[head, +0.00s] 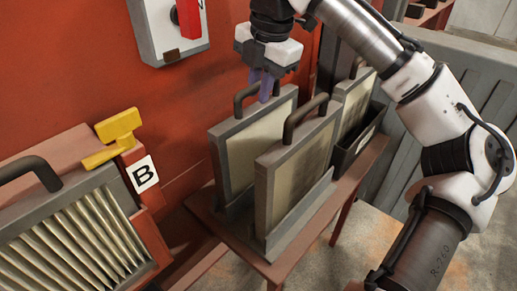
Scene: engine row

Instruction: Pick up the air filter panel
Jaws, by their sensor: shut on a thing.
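Several framed filter panels with dark arched handles are in view. The back-left panel (237,148) stands upright in a slot on a small red-brown table. My gripper (264,88) reaches down from above, its purple fingers shut on that panel's handle (241,100). The fingers partly hide the handle. The front panel (290,178) stands close before it, with its own handle free. A third panel (355,100) sits to the right in a dark holder. A pleated panel (75,235) fills the housing at the left, next to the label B.
The red-brown table (345,178) carries the holders. A yellow latch (117,138) sticks up on the left housing. A grey switch box (165,30) with a red part hangs on the red wall (70,60). The panels stand close together.

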